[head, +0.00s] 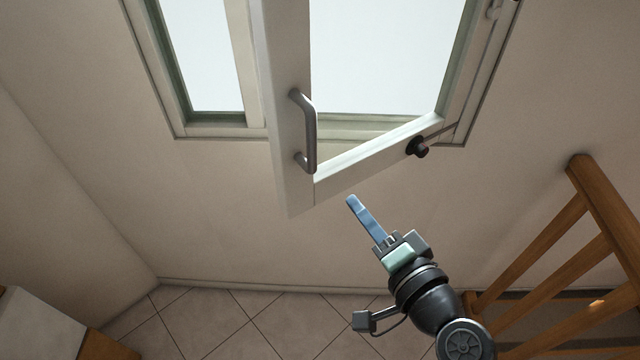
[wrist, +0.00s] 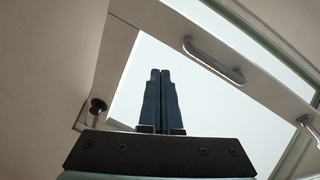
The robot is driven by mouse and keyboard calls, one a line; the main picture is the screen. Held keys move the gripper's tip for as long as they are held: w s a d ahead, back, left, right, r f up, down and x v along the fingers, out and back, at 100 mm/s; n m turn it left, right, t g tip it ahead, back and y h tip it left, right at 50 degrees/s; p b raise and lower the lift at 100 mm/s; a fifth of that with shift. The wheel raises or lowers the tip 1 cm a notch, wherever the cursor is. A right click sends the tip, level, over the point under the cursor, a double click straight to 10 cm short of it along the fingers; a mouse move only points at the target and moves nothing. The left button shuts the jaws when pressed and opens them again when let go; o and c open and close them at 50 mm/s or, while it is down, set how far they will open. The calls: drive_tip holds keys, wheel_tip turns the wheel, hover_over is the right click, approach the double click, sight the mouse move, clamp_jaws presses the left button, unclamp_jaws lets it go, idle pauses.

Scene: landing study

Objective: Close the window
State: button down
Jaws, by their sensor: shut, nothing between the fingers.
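The window (head: 290,190) has a pale sash that stands open, swung out into the room from the frame on the wall. A grey bar handle (head: 311,132) is fixed upright on the sash's near edge; it also shows in the wrist view (wrist: 212,62). My gripper (head: 351,200) is shut and empty, its blue fingers pointing up and left, below and to the right of the handle and apart from it in the picture. In the wrist view its dark fingertips (wrist: 160,72) are together in front of the bright pane, with the handle to the upper right.
A dark round fitting (head: 417,146) sits at the sash's lower rail, joined to a thin stay. A wooden railing (head: 590,215) stands at the right. A white-topped wooden piece (head: 45,325) is at the lower left. The tiled floor (head: 240,320) between looks clear.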

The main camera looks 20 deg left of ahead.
drive_tip(key=s+f+m+y, duration=0.3)
drive_tip(key=s+f, duration=0.1)
drive_tip(key=f, duration=0.2)
drive_tip(key=g+p, duration=0.1)
drive_tip(key=p, duration=0.3)
approach(296, 189)
drive_tip(key=x, duration=0.5)
drive_tip(key=shift+w+a+r, duration=0.15)
drive_tip(key=shift+a+r, duration=0.05)
drive_tip(key=shift+a, duration=0.15)
drive_tip(key=shift+w+a+f+p, duration=0.15)
drive_tip(key=shift+w+a+p, duration=0.15)
drive_tip(key=shift+w+a, duration=0.15)
